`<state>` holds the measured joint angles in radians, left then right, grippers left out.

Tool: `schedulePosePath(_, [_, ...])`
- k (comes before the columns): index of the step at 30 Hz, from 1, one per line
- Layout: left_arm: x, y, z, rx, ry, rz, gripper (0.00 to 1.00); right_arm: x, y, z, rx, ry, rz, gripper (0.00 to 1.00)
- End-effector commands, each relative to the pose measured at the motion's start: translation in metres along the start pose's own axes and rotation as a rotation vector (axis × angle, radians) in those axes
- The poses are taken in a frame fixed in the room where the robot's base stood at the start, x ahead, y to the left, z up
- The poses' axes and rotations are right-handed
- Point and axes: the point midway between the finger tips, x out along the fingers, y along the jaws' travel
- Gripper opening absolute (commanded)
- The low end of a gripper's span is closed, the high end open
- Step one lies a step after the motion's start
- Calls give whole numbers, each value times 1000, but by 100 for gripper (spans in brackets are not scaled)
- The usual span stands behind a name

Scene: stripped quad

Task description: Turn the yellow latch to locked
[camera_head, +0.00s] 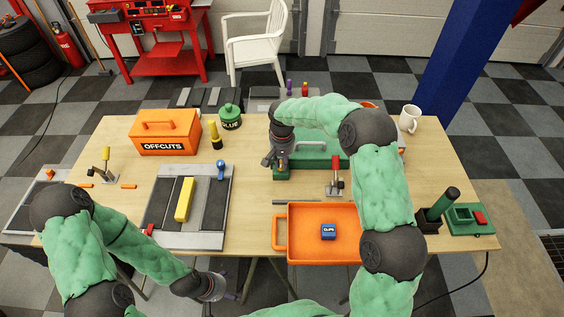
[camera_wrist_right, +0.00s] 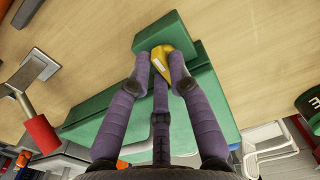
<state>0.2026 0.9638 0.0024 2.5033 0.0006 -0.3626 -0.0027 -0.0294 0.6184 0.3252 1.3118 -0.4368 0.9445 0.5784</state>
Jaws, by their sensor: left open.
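The yellow latch (camera_wrist_right: 163,60) sits on a green block (camera_wrist_right: 166,33) at the end of a green case, in the right wrist view. My right gripper (camera_wrist_right: 163,68) has its purple fingers closed around the latch, which partly hides it. In the head view my right gripper (camera_head: 276,160) is at the left end of the green case (camera_head: 316,150), and the latch is mostly covered. I cannot tell the latch's exact angle. My left gripper (camera_head: 216,288) is open and empty, low in front of the table's front edge.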

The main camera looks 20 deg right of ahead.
Motion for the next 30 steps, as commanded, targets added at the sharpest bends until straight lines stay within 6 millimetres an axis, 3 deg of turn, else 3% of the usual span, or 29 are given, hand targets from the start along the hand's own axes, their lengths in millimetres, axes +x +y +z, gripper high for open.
schedulePosePath(14, [4,-2,0,0,0,0,74,0,-1,0,125,0,0,0])
schedulePosePath(30, [16,-6,-1,0,0,0,74,0,-4,2,612,0,-1,0])
